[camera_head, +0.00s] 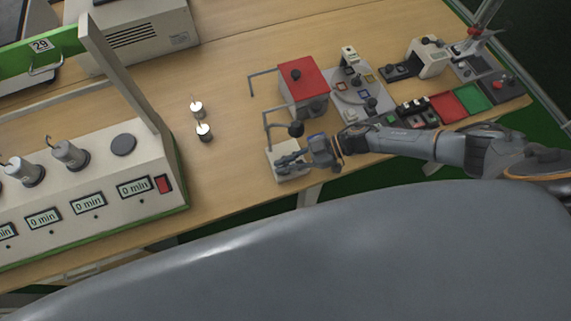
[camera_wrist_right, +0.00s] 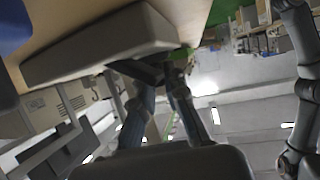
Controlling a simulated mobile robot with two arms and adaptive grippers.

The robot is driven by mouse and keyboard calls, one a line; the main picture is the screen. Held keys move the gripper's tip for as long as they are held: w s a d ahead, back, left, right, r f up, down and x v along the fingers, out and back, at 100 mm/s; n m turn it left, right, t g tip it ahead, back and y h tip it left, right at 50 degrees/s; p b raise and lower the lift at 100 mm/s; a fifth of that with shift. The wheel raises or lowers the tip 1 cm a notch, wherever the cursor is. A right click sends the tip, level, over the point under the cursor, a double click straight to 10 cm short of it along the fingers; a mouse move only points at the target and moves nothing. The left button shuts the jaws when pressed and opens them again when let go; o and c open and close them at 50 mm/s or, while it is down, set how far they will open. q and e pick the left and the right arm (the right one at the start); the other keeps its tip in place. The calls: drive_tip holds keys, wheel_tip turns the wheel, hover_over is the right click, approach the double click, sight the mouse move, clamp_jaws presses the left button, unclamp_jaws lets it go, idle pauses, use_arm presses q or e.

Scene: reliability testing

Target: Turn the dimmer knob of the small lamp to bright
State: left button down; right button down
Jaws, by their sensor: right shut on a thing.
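The small lamp has a pale box base (camera_head: 291,174), a thin bent post and a dark round head (camera_head: 296,129); it stands near the table's front edge. My right gripper (camera_head: 281,162) reaches the base from the right. In the right wrist view, the base (camera_wrist_right: 95,45) is a pale slab at upper left, and my right fingertips (camera_wrist_right: 163,66) meet at its edge. They are shut on the dimmer knob, which is mostly hidden between them. The knob's setting cannot be read. My left gripper is not in view.
A red-topped box (camera_head: 302,78) stands just behind the lamp. A grey panel with coloured buttons (camera_head: 359,94) and red and green trays (camera_head: 474,96) lie to the right. Two small metal weights (camera_head: 204,132) stand left. A timer unit (camera_head: 99,203) fills the left. Bare table lies between.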

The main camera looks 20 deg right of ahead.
idle(0.4)
drive_tip(key=c, duration=1.4)
unclamp_jaws()
drive_tip(key=shift+a, duration=0.1)
drive_tip(key=v, duration=1.2)
